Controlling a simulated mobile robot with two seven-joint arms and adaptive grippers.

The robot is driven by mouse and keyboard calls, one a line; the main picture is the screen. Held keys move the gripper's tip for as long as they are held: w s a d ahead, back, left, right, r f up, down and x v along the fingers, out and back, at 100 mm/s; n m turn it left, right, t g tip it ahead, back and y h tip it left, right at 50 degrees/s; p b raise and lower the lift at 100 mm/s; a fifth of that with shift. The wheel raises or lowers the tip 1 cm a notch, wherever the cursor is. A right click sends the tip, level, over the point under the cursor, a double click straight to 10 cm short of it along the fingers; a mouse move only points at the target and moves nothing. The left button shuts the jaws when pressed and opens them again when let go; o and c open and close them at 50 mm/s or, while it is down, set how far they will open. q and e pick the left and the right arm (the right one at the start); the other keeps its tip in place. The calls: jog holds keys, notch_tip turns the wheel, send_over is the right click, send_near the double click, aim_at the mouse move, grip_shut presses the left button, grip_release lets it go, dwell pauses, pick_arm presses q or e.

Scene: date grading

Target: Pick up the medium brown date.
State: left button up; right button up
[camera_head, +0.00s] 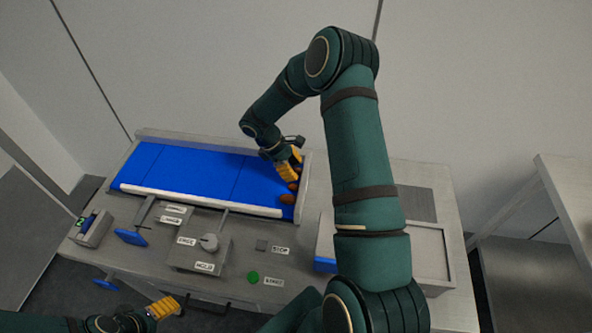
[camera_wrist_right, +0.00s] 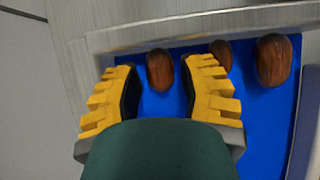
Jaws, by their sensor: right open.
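Three brown dates lie in a row at the end of the blue belt. In the right wrist view, one date (camera_wrist_right: 160,70) shows between the fingertips of my right gripper (camera_wrist_right: 161,74), which is open. A second date (camera_wrist_right: 221,54) is partly hidden behind the right-hand finger. A third, larger-looking date (camera_wrist_right: 273,60) lies farther right. I cannot tell for sure which is the medium one. In the head view, my right gripper (camera_head: 287,162) is over the belt's right end, with a date (camera_head: 287,198) nearer to me. My left gripper (camera_head: 163,307) is low at left, away from the dates.
The blue belt (camera_head: 190,172) has raised metal edges, with an end wall (camera_head: 304,185) close to the dates. A control panel with a knob (camera_head: 209,242) and a green button (camera_head: 253,277) lies in front. A grey tray (camera_head: 430,250) stands at right.

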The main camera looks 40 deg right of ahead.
jog(key=shift+s+d+f, duration=0.1)
jog(key=shift+s+f, duration=0.05)
jog(key=shift+f, duration=0.15)
jog(key=c, duration=0.5)
jog(key=shift+r, duration=0.1)
